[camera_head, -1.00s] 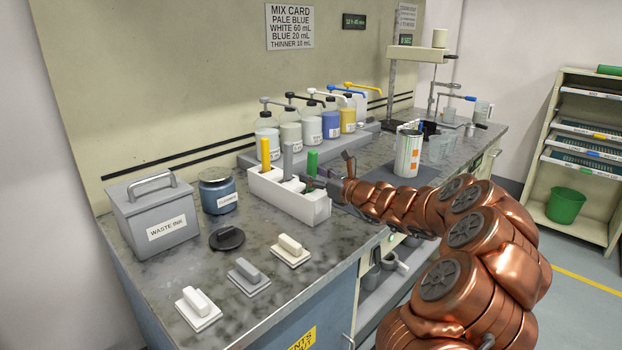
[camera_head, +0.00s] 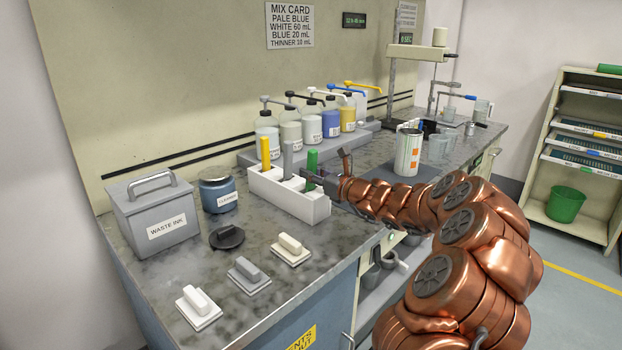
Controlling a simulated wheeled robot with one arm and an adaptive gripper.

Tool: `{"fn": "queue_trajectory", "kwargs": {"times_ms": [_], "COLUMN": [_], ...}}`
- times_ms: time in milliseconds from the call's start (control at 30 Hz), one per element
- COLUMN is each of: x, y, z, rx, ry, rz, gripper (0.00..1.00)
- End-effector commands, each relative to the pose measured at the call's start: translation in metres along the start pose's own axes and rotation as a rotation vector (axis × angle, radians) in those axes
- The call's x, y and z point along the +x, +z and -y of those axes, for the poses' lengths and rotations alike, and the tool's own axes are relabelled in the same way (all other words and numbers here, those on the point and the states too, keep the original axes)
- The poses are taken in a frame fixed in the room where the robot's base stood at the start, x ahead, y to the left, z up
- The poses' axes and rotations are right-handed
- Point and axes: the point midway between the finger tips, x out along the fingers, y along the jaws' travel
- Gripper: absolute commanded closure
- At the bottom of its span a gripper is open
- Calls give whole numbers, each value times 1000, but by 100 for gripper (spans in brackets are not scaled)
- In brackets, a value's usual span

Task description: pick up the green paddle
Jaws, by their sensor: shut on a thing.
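The green paddle (camera_head: 312,161) stands upright in the right end of the white holder (camera_head: 292,202) on the grey counter. My gripper (camera_head: 310,180) reaches in from the right at the paddle, just above the holder's rim. It is shut on the paddle's handle; the fingertips are small and partly hidden. A grey paddle (camera_head: 288,158) and a yellow paddle (camera_head: 265,153) stand in the same holder to the left of the green one.
Pump bottles (camera_head: 311,125) line the back. A waste ink box (camera_head: 152,215), a blue jar (camera_head: 217,194) and several white and grey blocks (camera_head: 290,248) occupy the left and front counter.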

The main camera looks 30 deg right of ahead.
Motion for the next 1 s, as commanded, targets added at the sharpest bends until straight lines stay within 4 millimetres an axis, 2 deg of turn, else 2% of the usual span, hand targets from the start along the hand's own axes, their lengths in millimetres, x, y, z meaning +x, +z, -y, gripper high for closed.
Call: {"fn": "queue_trajectory", "kwargs": {"times_ms": [267, 467, 900, 1000], "x": [0, 0, 0, 0], "y": [2, 21, 126, 145], "z": [0, 0, 2, 2], "rx": [0, -3, -7, -4], "ry": [0, 0, -1, -1], "rz": [0, 2, 2, 1], "gripper": [100, 100, 100, 100]}}
